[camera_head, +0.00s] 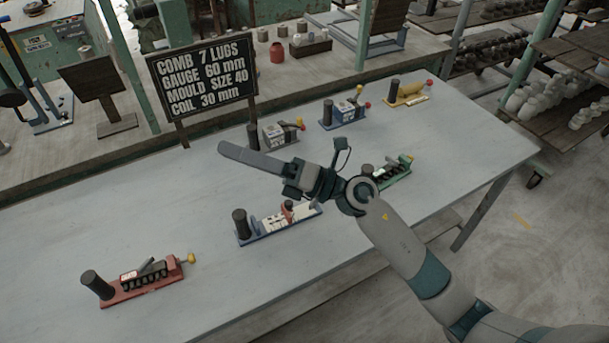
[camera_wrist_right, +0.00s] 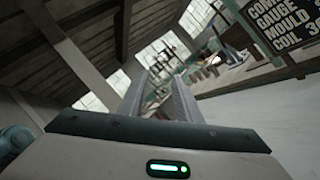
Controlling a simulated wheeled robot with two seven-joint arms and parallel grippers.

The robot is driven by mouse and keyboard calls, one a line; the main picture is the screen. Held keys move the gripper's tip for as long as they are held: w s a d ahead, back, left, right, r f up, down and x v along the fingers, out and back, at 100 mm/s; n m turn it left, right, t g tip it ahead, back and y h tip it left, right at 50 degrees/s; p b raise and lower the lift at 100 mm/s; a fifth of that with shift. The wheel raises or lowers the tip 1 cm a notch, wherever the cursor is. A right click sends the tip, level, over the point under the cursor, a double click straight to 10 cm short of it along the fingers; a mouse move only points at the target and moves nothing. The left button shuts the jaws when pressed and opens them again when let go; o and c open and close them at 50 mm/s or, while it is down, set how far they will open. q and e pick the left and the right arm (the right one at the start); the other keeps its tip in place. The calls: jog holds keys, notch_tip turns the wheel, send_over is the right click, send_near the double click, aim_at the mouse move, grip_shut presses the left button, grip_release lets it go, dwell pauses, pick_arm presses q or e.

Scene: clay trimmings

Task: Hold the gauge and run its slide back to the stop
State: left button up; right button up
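Several small bench devices with dark upright posts stand on the long grey table. The front middle one has a blue base, a white scale-like plate and a small brown slide piece; it looks like the gauge (camera_head: 272,222), but its markings are too small to read. My right gripper (camera_head: 224,149) is above the table, behind and above that device, pointing left and touching nothing. In the right wrist view its two fingers (camera_wrist_right: 162,85) stand apart with nothing between them. My left gripper is not in view.
A red-based comb device (camera_head: 140,283) is at front left. A green one (camera_head: 390,173) is partly behind my right arm. Grey (camera_head: 279,133), blue (camera_head: 344,111) and yellow (camera_head: 407,93) devices stand along the back. A black sign (camera_head: 203,75) reads "GAUGE 60 mm".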

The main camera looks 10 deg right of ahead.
notch_tip(320, 180, down, 10)
jog(key=a+n+g+h, duration=0.1)
jog(key=n+g+h, duration=0.6)
jog(key=n, duration=0.2)
jog(key=w+d+f+n+h, duration=0.1)
jog(key=w+d+f+h, duration=0.2)
jog(key=d, duration=0.4)
jog(key=w+d+f+n+h, duration=0.1)
jog(key=w+d+f+h, duration=0.1)
jog(key=d+h, duration=0.4)
jog(key=shift+w+d+f+t, duration=0.4)
jog(key=shift+w+d, duration=0.35)
jog(key=shift+w, duration=0.1)
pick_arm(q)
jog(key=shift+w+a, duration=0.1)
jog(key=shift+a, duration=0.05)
